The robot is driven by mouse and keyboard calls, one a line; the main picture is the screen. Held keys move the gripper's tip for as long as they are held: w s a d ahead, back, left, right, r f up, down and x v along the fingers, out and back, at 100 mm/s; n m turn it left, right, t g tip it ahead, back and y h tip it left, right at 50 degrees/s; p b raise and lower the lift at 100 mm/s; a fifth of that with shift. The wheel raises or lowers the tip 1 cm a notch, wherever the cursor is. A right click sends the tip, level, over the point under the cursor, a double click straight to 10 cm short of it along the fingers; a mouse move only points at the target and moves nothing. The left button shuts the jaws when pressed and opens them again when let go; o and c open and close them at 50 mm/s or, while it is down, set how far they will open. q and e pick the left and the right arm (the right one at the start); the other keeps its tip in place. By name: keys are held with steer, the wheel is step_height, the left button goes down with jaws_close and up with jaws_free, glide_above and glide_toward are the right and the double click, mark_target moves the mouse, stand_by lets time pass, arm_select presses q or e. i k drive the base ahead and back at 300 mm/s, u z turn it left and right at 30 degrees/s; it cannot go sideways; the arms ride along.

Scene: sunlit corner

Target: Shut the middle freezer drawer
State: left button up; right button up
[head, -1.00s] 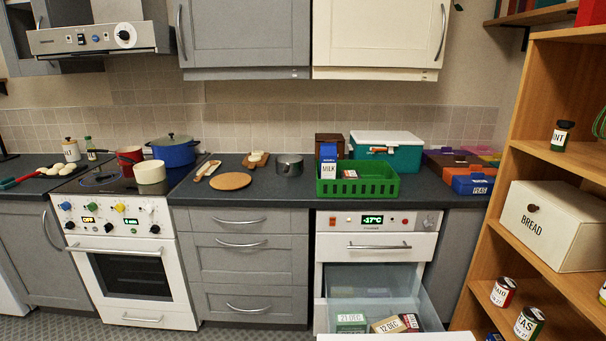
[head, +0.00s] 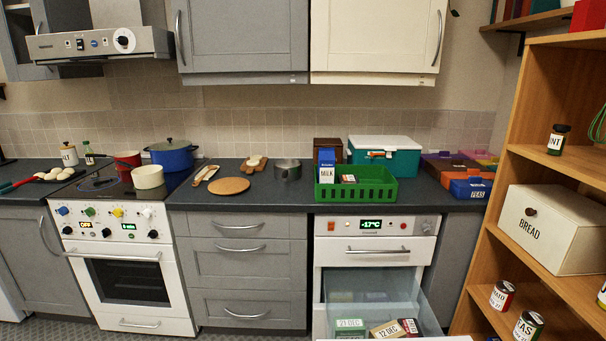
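The freezer (head: 376,224) is a white unit under the counter at the right, with a display reading about -17°C. Its top drawer (head: 375,251) is shut, with a metal bar handle. Below it, a clear-sided drawer (head: 431,309) is pulled far out toward me. It holds a green-and-white box marked 21 DEC (head: 350,327), a box marked 12 DEC (head: 386,330) and a dark red package (head: 410,327). The open drawer's front is mostly cut off by the bottom edge, and anything below it is hidden. Neither of my grippers is in view.
A wooden shelf unit (head: 495,185) with a bread box (head: 556,229) and cans stands close to the right of the open drawer. Grey drawers (head: 246,264) and a white oven (head: 128,275) are to the left. A green crate (head: 357,193) stands on the counter above.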

mark_target(463, 338)
steer(key=z, duration=0.4)
steer(key=k, duration=0.55)
steer(key=z, duration=0.85)
steer(key=i, duration=0.9)
steer(key=u, duration=0.75)
